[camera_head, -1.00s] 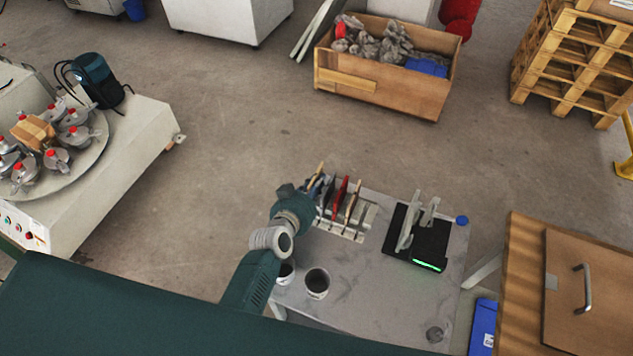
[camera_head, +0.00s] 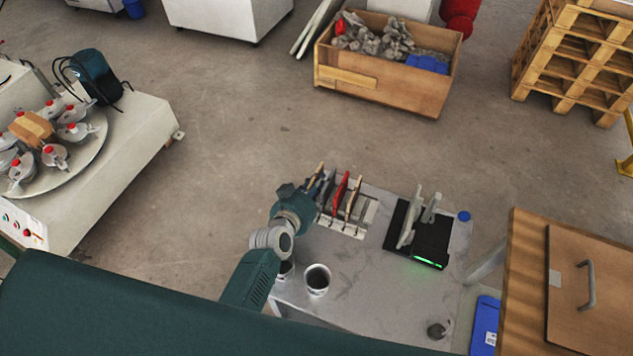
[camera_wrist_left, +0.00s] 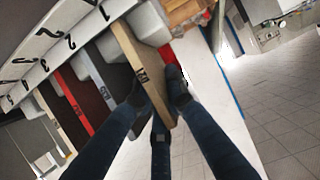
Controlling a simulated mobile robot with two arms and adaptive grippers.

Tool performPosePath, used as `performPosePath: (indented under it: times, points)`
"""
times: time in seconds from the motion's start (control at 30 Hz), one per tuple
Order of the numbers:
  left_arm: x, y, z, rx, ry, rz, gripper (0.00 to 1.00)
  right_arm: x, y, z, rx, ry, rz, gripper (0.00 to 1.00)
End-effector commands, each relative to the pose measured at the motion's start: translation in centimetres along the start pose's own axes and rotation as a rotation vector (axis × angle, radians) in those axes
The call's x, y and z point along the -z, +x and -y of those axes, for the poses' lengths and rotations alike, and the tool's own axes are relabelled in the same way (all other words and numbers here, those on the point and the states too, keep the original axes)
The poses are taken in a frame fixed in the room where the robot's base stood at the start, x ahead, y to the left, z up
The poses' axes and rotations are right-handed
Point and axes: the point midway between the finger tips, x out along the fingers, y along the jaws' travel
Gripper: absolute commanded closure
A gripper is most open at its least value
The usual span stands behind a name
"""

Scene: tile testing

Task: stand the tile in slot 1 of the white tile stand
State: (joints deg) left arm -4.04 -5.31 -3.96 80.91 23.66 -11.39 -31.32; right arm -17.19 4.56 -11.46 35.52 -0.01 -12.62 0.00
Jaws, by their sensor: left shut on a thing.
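The white tile stand (camera_head: 340,231) is on the small grey table, with its numbered edge (camera_wrist_left: 60,50) at the upper left of the left wrist view. A tan tile (camera_wrist_left: 140,72) lines up with the label 1. My left gripper (camera_wrist_left: 158,92) is shut on this tile, with dark fingers on both sides of it. In the head view my left gripper (camera_head: 312,187) is at the stand's left end, and the tan tile (camera_head: 320,167) pokes up beside it. Whether the tile's lower edge is fully seated is hidden. My right gripper is not in view.
A grey tile (camera_wrist_left: 104,72), a red tile (camera_wrist_left: 72,90) and another tan tile (camera_wrist_left: 60,118) stand in neighbouring slots. A black device (camera_head: 428,245) with a green light holds pale upright pieces at the right. Two cups, one here (camera_head: 318,281), stand near the table's front.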

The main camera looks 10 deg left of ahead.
Motion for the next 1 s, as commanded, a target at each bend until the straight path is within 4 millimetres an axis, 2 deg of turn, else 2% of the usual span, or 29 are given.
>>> performPosePath:
  times: [0.1,0.13,0.2,0.23,0.5,0.63,0.77,1.0]
  points:
    - [0.1,0.0,0.0,0.000,0.000,-0.002,1.00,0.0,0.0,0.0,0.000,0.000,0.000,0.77]
    - [0.1,0.0,0.0,0.000,0.000,-0.002,0.82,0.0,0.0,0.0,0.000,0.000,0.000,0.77]
    - [0.1,0.0,0.0,0.000,0.000,-0.002,0.68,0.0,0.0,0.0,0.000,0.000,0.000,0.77]
    - [0.1,0.0,0.0,0.000,0.000,-0.002,0.66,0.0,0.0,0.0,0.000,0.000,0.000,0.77]
    - [-0.1,-0.1,0.0,0.000,-0.001,0.001,0.66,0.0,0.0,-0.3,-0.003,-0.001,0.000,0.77]
    - [-0.1,-0.8,0.0,0.000,0.000,0.000,0.66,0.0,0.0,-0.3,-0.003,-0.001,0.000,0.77]
    - [-0.2,-2.8,0.0,0.000,-0.002,0.002,0.66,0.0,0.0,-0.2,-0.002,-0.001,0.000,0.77]
    - [-0.2,-8.0,0.0,0.000,0.000,0.001,0.66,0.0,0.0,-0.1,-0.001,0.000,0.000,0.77]
